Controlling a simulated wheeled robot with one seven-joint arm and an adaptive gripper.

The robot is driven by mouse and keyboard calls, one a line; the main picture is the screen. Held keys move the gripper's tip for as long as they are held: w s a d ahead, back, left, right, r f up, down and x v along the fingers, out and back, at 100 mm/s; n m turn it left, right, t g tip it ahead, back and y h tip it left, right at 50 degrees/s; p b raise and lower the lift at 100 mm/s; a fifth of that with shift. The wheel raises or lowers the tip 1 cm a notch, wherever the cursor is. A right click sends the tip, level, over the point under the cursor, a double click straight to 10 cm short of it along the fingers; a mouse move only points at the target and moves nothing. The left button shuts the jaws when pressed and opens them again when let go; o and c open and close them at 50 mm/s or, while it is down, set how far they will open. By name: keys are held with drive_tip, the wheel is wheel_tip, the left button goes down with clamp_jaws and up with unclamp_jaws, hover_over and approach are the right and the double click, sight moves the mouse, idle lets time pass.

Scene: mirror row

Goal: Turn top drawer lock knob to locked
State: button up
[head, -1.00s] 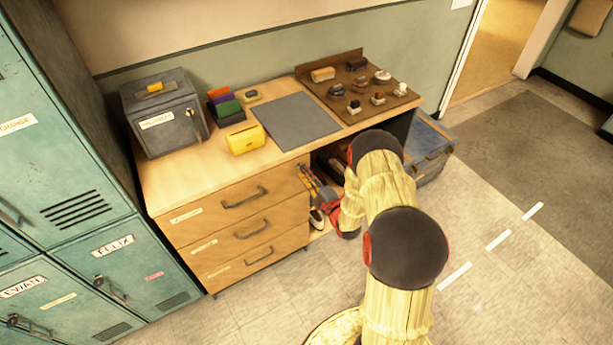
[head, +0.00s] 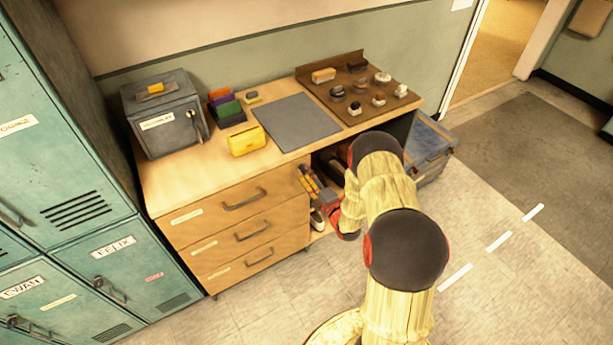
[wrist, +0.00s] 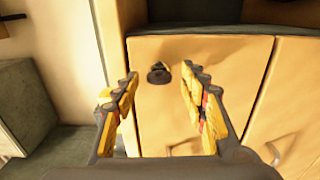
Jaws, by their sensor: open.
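The top drawer (head: 235,205) is the uppermost of three wooden drawers in the cabinet and looks shut. In the wrist view, a small dark round knob (wrist: 158,75), apparently the lock knob, stands out from a wooden front. My gripper (wrist: 160,86) is open, with one finger on each side of the knob, and holds nothing. I cannot tell whether the fingers touch it, nor which way the knob is turned. In the head view, my gripper (head: 311,184) is at the right end of the drawers, and the knob cannot be made out there.
An open shelf space lies right of the drawers, partly behind my arm. On the worktop are a grey box (head: 165,118), a yellow case (head: 246,140), a grey mat (head: 297,122) and a brown board (head: 340,105) with several small items. Teal lockers (head: 75,190) stand left.

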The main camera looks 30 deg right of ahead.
drive_tip(key=s, duration=1.2)
drive_tip(key=shift+d, duration=0.2)
